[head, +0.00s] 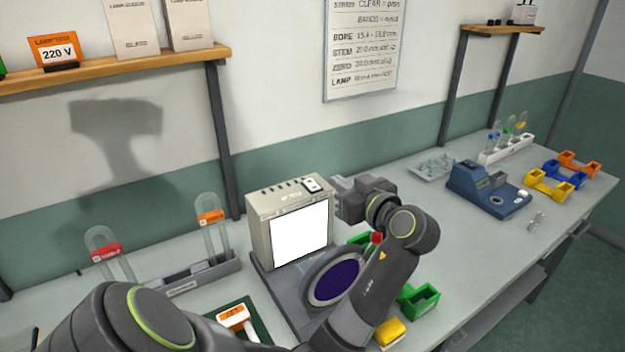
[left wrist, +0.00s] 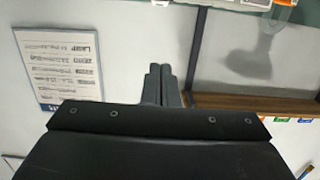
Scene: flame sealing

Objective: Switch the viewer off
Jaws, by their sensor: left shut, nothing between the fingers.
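The viewer (head: 260,219) is a beige box on the bench with a bright white, glowing screen (head: 300,234). A white rocker switch (head: 311,185) with a dark surround sits on its top, near the right edge. My left gripper (head: 338,186) is shut and empty, just to the right of the viewer's top corner and close to the switch. I cannot tell whether it touches the box. In the left wrist view its closed fingers (left wrist: 160,84) show against the wall. My right gripper is not in view.
A dark round disc (head: 334,281) on a grey base stands in front of the viewer. A rack with tubes (head: 190,276) is at left. Green (head: 418,299) and yellow (head: 389,331) blocks lie near my arm.

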